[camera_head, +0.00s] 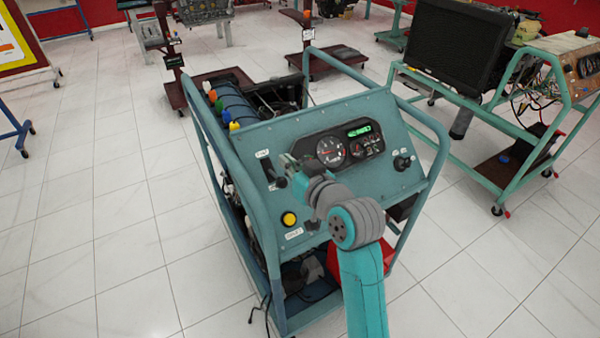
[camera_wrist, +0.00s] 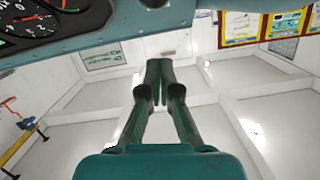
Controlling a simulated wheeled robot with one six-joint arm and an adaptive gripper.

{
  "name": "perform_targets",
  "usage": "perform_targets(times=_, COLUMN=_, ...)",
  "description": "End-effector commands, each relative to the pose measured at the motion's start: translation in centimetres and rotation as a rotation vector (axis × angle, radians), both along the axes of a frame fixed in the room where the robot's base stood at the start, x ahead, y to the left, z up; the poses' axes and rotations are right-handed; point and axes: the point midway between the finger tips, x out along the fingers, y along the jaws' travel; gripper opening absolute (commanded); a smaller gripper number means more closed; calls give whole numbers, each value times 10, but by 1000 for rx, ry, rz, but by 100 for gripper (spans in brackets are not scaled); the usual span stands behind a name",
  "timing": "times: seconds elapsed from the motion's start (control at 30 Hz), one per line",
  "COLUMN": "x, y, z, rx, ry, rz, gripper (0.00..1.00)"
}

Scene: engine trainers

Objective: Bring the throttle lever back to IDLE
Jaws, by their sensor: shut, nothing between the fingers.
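The throttle lever (camera_head: 268,168) is a small dark lever at the left side of the teal control panel (camera_head: 235,150), with small pale labels by it. My gripper (camera_head: 286,160) is just right of the lever in the head view; I cannot tell whether they touch. In the wrist view my gripper's dark fingers (camera_wrist: 160,68) are together and empty, below the panel's edge in the picture. A dark part (camera_wrist: 153,3) is cut off at the top edge there; I cannot tell whether it is the lever. The lever's exact setting is too small to read.
Gauges (camera_head: 332,151) and a lit green display (camera_head: 359,130) sit right of my gripper. A yellow button (camera_head: 289,219) is below it. The teal tube frame (camera_head: 262,225) rises at the panel's left side. Open tiled floor lies to the left; another trainer (camera_head: 455,50) stands right.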

Motion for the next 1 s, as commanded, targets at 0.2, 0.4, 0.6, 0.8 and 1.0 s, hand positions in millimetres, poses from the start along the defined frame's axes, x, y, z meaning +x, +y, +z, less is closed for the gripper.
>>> perform_targets(times=0.2, x=-3, y=3, z=-31, rx=0, ry=4, rz=0, gripper=0)
perform_targets(times=0.4, x=-4, y=4, z=-39, rx=0, ry=2, rz=0, gripper=0)
perform_targets(times=0.6, x=-4, y=4, z=-39, rx=0, ry=2, rz=0, gripper=0)
perform_targets(times=0.8, x=-5, y=4, z=-45, rx=0, ry=4, rz=0, gripper=0)
perform_targets(times=1.0, x=-8, y=3, z=-60, rx=-2, ry=7, rz=1, gripper=0)
